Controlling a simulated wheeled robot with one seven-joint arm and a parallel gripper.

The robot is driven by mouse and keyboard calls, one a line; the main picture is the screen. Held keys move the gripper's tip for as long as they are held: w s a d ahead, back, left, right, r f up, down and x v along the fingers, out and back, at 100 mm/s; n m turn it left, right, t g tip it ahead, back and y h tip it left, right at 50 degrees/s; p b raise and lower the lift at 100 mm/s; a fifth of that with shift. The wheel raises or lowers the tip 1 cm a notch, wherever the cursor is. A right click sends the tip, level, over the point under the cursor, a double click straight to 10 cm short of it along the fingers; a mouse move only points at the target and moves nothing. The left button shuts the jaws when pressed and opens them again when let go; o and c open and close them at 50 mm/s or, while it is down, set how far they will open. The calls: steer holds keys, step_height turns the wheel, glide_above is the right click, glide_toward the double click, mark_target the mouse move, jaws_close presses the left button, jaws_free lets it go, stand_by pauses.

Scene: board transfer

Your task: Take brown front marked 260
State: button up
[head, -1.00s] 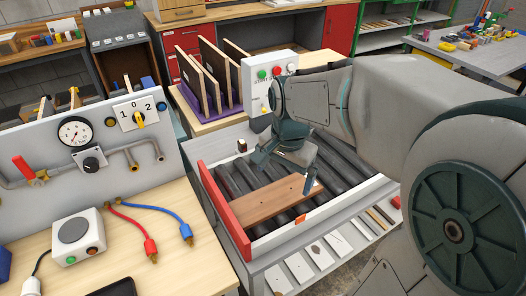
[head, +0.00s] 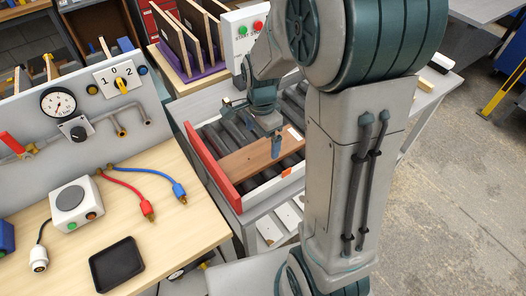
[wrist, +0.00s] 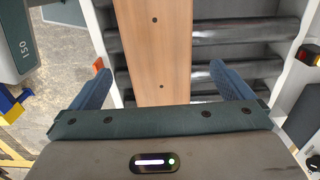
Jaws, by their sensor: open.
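A brown wood-grain board (head: 245,160) lies on the roller conveyor (head: 211,150), its left end near the red end plate. A pale patch shows near its right end; no number is readable on it. My gripper (head: 252,128) is over the board, fingers pointing down and apart. In the wrist view the board (wrist: 158,50) runs between the two blue fingers of my gripper (wrist: 160,72), with a gap on both sides, wider on the right. Two dark holes show in its face. Whether the fingertips are level with the board, I cannot tell.
The conveyor has a red end plate (head: 211,165) and pale side rails. A button box (head: 244,30) stands behind it. Upright boards (head: 185,35) stand in a purple rack behind. A bench with a gauge panel (head: 70,110) is at the left. Open floor is at the right.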

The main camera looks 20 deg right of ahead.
mark_target(263, 151)
steer(key=shift+d+f+p, duration=0.2)
steer(key=shift+f+p, duration=0.35)
steer(key=shift+f, duration=1.95)
steer(key=c, duration=1.1)
